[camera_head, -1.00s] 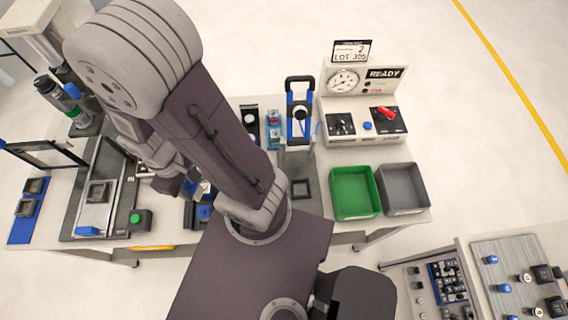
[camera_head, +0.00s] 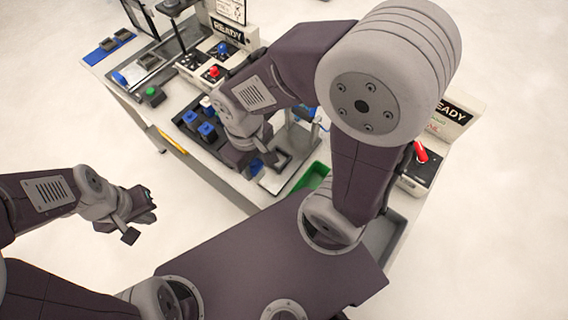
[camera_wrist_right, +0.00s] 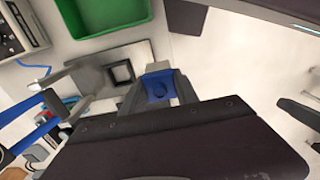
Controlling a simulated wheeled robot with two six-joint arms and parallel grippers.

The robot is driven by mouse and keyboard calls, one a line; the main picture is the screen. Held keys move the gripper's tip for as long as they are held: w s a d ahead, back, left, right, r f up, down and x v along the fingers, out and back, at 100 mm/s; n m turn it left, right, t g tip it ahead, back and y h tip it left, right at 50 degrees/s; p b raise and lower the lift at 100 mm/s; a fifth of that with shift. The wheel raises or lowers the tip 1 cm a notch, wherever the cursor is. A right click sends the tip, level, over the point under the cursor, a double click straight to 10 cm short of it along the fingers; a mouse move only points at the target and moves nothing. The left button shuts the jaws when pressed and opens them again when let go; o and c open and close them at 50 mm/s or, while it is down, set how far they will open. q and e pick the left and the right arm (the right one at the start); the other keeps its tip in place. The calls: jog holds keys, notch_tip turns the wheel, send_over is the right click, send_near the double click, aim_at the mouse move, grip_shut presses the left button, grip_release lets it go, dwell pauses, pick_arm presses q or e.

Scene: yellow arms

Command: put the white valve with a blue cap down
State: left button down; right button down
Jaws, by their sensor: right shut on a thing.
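The valve's blue cap (camera_wrist_right: 160,87) shows in the right wrist view between the fingers of my right gripper (camera_wrist_right: 160,92). I cannot tell whether the valve touches anything below. My left gripper (camera_head: 138,214) is open and empty, off the bench.
A green bin (camera_head: 316,175) and a grey bin (camera_head: 384,236) are right of the right gripper, partly behind my arm. A dark tray with blue-capped parts (camera_head: 207,131) is at its left. A green button box (camera_head: 152,95) stands further left.

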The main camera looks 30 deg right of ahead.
jog(key=shift+w, duration=0.15)
jog(key=w+d+f, duration=0.2)
jog(key=d, duration=0.1)
jog(key=w+d+f, duration=0.2)
jog(key=d, duration=0.1)
jog(key=w+d+f, duration=0.2)
jog(key=d+f, duration=0.1)
jog(key=d, duration=0.1)
jog(key=f, duration=0.3)
jog(key=shift+s+f+b, duration=0.2)
jog(key=shift+f+b, duration=0.1)
jog(key=shift+f, duration=0.05)
jog(key=shift+w+f, duration=0.15)
jog(key=shift+w, duration=0.05)
jog(key=shift+s+f, duration=0.1)
